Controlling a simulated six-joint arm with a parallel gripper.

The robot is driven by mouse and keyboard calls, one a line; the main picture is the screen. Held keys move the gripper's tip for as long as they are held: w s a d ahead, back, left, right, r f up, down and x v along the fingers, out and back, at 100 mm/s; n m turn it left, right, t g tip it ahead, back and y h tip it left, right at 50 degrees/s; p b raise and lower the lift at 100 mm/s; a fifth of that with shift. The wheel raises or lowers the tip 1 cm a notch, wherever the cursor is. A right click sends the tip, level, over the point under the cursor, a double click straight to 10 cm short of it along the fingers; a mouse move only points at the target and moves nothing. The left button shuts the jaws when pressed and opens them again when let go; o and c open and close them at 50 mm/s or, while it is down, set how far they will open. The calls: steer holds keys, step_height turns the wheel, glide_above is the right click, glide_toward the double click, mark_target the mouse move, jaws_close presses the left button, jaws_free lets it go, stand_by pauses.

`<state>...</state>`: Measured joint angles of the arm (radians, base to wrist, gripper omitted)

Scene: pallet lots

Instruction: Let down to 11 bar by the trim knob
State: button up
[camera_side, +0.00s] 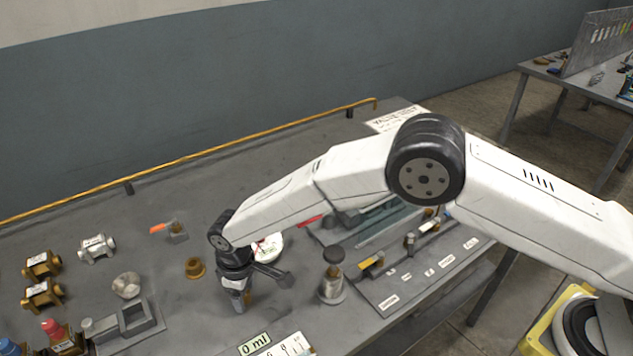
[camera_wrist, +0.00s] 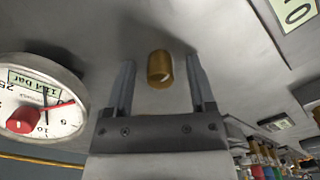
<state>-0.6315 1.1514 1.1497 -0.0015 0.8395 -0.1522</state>
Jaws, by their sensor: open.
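A round white pressure gauge (camera_wrist: 62,122) sits at the left of the wrist view, tilted. It has a green display (camera_wrist: 35,84) reading in bar, with digits I cannot read surely, a red hand and a red knob (camera_wrist: 22,120). In the side view the gauge (camera_side: 270,246) is partly hidden behind my arm. A small brass cylinder (camera_wrist: 160,70), possibly the trim knob, stands between my gripper's fingers in the wrist view.
A grey post with a dark round top (camera_side: 333,276) stands right of my gripper. A brass fitting (camera_side: 195,268) stands to its left. A "0 ml" sign (camera_side: 254,344) lies at the front edge. A labelled board (camera_side: 420,284) lies to the right.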

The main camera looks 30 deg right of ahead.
jaws_close()
steer(key=shift+n, duration=0.8)
jaws_free()
